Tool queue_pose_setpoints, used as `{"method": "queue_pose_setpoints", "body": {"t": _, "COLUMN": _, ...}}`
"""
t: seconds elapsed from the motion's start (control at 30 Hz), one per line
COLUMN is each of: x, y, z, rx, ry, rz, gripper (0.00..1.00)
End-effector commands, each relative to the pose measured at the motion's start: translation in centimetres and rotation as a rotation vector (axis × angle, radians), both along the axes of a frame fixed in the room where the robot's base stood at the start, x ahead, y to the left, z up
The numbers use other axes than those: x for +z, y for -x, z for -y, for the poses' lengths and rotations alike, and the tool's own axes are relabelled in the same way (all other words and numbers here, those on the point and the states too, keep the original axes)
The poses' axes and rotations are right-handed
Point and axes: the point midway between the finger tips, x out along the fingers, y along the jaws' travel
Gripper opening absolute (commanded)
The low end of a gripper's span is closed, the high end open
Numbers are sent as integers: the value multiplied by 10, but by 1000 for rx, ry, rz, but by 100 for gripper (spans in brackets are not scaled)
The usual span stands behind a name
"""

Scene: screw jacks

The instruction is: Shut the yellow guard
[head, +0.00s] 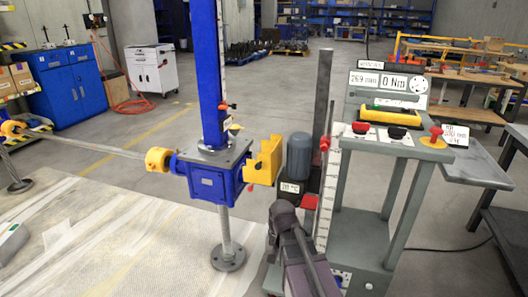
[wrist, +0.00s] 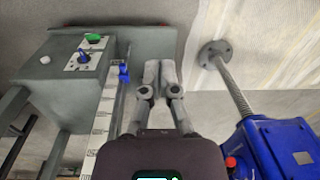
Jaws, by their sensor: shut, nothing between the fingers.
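The yellow guard (head: 263,160) is a stepped yellow piece at the right side of the blue screw-jack gearbox (head: 207,183), between it and the grey motor (head: 300,155). It stands upright in the head view; I cannot tell how far it is open. The wrist view does not show the guard, but part of the blue gearbox (wrist: 272,145) is at its lower right. My gripper (wrist: 160,66) is shut and empty, left of the gearbox in the wrist view. In the head view my arm rises at the bottom, below the motor, and my fingertips cannot be made out.
A grey console (head: 395,135) with buttons and displays stands right of the motor, with a white scale (head: 328,195) beside it. A threaded screw with a round foot (head: 228,258) stands below the gearbox. A shaft (head: 85,143) runs left. A pale mat (head: 100,230) covers the floor at left.

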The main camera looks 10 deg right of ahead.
Motion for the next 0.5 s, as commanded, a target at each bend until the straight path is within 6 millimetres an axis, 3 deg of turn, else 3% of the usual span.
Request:
{"method": "queue_pose_setpoints", "body": {"t": 0.03, "x": 20, "y": -10, "z": 2, "rx": -47, "ry": -6, "rz": 1, "gripper": 0}}
{"method": "queue_pose_setpoints", "body": {"t": 0.5, "x": 104, "y": -67, "z": 14, "rx": -502, "ry": -77, "rz": 0, "gripper": 0}}
